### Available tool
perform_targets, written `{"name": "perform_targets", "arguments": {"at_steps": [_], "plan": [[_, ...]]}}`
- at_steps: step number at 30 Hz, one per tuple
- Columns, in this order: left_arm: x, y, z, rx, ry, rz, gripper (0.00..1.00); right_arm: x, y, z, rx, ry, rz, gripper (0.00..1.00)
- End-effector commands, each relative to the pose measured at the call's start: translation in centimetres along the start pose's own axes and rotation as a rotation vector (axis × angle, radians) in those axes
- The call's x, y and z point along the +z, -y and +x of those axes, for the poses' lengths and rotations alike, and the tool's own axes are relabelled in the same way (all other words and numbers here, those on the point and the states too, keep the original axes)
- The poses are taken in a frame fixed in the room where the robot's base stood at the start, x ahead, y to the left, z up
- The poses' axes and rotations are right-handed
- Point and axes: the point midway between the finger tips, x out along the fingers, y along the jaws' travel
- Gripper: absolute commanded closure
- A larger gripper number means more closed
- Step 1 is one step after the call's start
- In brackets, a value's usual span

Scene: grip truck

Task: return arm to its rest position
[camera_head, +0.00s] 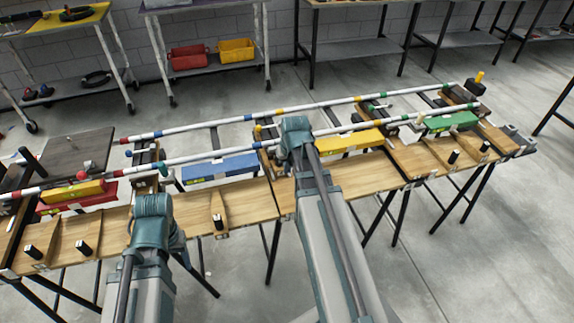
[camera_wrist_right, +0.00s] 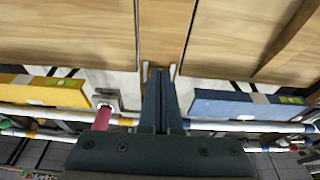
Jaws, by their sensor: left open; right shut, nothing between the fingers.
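My right arm reaches up the middle of the head view, with its teal gripper end (camera_head: 294,130) above the long wooden bench, between a blue block (camera_head: 220,168) and a yellow block (camera_head: 347,141). In the right wrist view, the right gripper's fingers (camera_wrist_right: 160,85) are together with nothing between them. The blue block (camera_wrist_right: 245,106) is right of them there and the yellow block (camera_wrist_right: 45,90) left. My left gripper (camera_head: 154,205) is open over the bench's left part. Its fingertips are largely hidden by its own wrist.
White rails (camera_head: 240,151) with coloured bands run along the bench. A green block (camera_head: 450,121) lies at the right, a red and yellow pair (camera_head: 75,195) at the left. Small black posts (camera_head: 84,247) stand on the front boards. Shelves with red and yellow bins (camera_head: 236,50) stand behind.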

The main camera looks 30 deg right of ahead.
Motion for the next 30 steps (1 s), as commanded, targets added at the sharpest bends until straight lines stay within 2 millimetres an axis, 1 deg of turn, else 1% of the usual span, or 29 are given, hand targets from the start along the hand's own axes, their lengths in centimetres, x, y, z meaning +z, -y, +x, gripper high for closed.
{"name": "perform_targets", "arguments": {"at_steps": [1, 2, 11, 14, 17, 20, 21, 23, 24, 26, 27, 30], "plan": [[0.0, 0.1, -0.6, 0.000, 0.000, 0.000, 0.40, 0.0, 0.0, -0.6, 0.000, 0.000, 0.000, 1.00], [0.0, 0.1, -0.6, 0.000, 0.000, 0.000, 0.40, 0.0, 0.0, -0.6, 0.000, 0.000, 0.000, 1.00], [0.0, 0.1, -0.5, 0.000, 0.000, 0.000, 0.40, 0.0, 0.0, -0.5, 0.000, 0.000, 0.000, 1.00], [0.0, 0.1, -0.8, 0.000, 0.000, 0.000, 0.40, 0.2, 0.8, -0.8, -0.003, 0.007, -0.013, 1.00], [0.1, 0.2, -1.7, 0.000, 0.000, 0.000, 0.40, 1.1, 3.8, -1.9, -0.012, 0.033, -0.062, 1.00], [0.2, 0.3, -3.1, 0.000, 0.000, 0.000, 0.40, 3.1, 8.6, -3.7, -0.021, 0.081, -0.146, 1.00], [0.2, 0.3, -3.7, 0.000, 0.000, 0.000, 0.40, 4.2, 10.6, -4.5, -0.023, 0.103, -0.185, 1.00], [0.3, 0.4, -4.5, 0.000, 0.000, 0.000, 0.40, 5.9, 13.6, -5.8, -0.025, 0.137, -0.246, 1.00], [0.3, 0.5, -5.0, 0.000, 0.000, 0.000, 0.40, 7.1, 15.3, -6.6, -0.023, 0.158, -0.285, 1.00], [0.3, 0.6, -5.8, 0.000, 0.000, 0.000, 0.40, 9.0, 17.7, -7.9, -0.019, 0.189, -0.340, 1.00], [0.4, 0.6, -6.2, 0.000, 0.000, 0.000, 0.40, 10.2, 19.0, -8.7, -0.016, 0.208, -0.376, 1.00], [0.4, 0.7, -7.2, 0.000, 0.000, 0.000, 0.40, 13.0, 21.7, -10.5, -0.003, 0.248, -0.454, 1.00]]}}
